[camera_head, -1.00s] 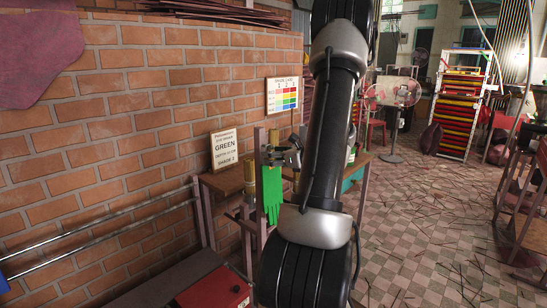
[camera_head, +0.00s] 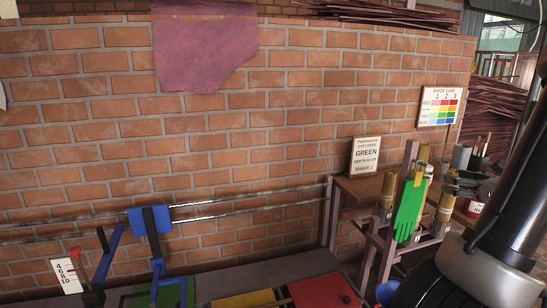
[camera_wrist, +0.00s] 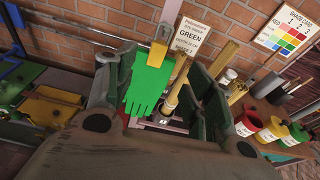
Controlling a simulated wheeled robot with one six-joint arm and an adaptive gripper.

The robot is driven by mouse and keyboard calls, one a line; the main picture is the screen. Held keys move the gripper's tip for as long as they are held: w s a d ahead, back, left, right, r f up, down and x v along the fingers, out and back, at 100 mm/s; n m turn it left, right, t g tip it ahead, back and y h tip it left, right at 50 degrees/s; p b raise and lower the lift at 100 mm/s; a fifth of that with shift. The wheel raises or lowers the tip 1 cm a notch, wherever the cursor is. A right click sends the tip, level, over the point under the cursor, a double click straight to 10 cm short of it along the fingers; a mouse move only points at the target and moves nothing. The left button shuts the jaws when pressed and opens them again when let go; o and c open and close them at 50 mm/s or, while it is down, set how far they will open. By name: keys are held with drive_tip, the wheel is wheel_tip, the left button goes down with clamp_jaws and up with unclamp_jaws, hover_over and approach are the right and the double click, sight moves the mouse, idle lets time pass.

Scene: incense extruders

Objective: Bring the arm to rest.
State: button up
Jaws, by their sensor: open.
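My gripper (camera_wrist: 152,70) is open in the wrist view, one dark finger at each side and no object held between the pads. The glove also hangs in the head view (camera_head: 408,210), right of centre. My arm fills the right edge of the head view. My gripper cannot be made out clearly there.
A GREEN sign (camera_head: 366,156) stands on a wooden bench by the brick wall. A shade card (camera_head: 440,107) is on the wall. Red, yellow and green pots (camera_wrist: 270,130) are at the right.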

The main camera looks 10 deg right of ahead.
drive_tip(key=s+a+f+n+g+y, duration=0.2)
drive_tip(key=s+a+n+g, duration=0.4)
drive_tip(key=a+n, duration=0.25)
drive_tip(key=s+a+f+n+g+y, duration=0.25)
drive_tip(key=s+a+n+g, duration=0.25)
drive_tip(key=s+a+n, duration=0.3)
drive_tip(key=w+a+r+n+h, duration=0.2)
drive_tip(key=a+r+n+h, duration=0.3)
drive_tip(key=a+r+n, duration=0.6)
drive_tip(key=shift+w+a+n, duration=0.15)
drive_tip(key=shift+w+n, duration=0.05)
drive_tip(key=shift+n, duration=3.45)
drive_tip(key=shift+h, duration=0.25)
drive_tip(key=shift+c, duration=0.2)
